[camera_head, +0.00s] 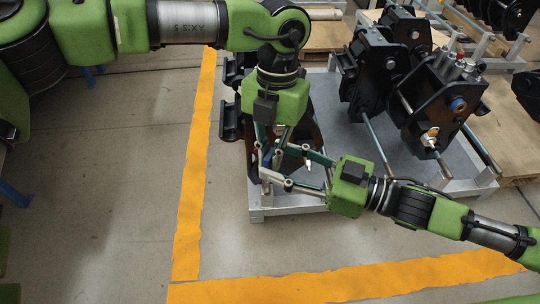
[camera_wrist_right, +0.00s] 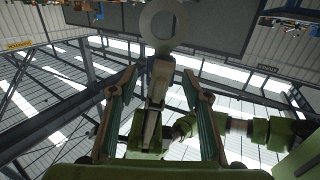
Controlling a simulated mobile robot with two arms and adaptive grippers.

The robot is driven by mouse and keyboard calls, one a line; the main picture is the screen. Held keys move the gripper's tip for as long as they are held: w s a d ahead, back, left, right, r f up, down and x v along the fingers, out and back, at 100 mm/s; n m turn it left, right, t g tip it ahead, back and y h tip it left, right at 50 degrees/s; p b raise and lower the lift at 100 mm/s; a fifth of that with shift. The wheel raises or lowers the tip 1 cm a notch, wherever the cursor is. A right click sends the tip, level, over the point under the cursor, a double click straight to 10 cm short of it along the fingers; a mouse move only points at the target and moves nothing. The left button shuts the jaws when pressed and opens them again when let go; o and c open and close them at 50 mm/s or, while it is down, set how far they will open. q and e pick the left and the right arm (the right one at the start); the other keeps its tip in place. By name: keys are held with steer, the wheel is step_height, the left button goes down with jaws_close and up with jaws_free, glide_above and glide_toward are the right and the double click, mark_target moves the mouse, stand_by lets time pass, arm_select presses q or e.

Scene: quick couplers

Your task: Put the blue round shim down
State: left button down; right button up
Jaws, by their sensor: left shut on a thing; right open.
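My left gripper (camera_head: 268,160) points down over the near left corner of a grey metal platform (camera_head: 258,211). It is shut on the round shim, a flat ring that shows in the right wrist view (camera_wrist_right: 145,22) and looks grey there. In the head view the fingers crowd together and I cannot make out the shim clearly. My right gripper (camera_head: 274,163) reaches in from the right, open, its two fingers on either side of the left gripper's fingertips. In the right wrist view its open fingers (camera_wrist_right: 158,75) flank the left gripper, and the ring lies beyond their tips.
Black coupler assemblies (camera_head: 438,105) with metal rods stand on the platform's right side. Dark parts (camera_head: 231,118) stand along its left edge. Wooden pallets (camera_head: 505,120) lie behind and at the right. Yellow floor lines (camera_head: 191,200) border clear concrete floor at left and front.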

steer(key=v, duration=1)
steer(key=w+d+f+m+t+h, duration=0.2)
steer(key=w+d+f+h, duration=0.25)
steer(key=w+f, duration=0.4)
steer(key=w+d+f+m+t+h, duration=0.25)
steer(key=w+d+f, duration=0.3)
steer(key=f, duration=0.65)
steer(key=s+d+f+m+g+h, duration=0.1)
steer(key=s+d+f+h, duration=0.2)
steer(key=f, duration=0.7)
steer(key=s+d+f+m+g+h, duration=0.1)
steer(key=d+f+m+h, duration=0.3)
steer(key=f, duration=0.6)
steer(key=s+d+f+g+h, duration=0.2)
steer(key=s+f+g, duration=0.2)
steer(key=s+f, duration=1.25)
steer(key=s+a+f+g, duration=0.2)
steer(key=s+a+f, duration=0.1)
steer(key=s, duration=0.5)
steer(key=s+a+f+g, duration=0.1)
steer(key=s+a+f, duration=0.1)
steer(key=s, duration=0.6)
steer(key=s+a+f+g, duration=0.2)
steer(key=s+f, duration=0.3)
steer(key=s, duration=0.4)
steer(key=shift+a+m+g, duration=0.35)
steer(key=shift+a, duration=0.45)
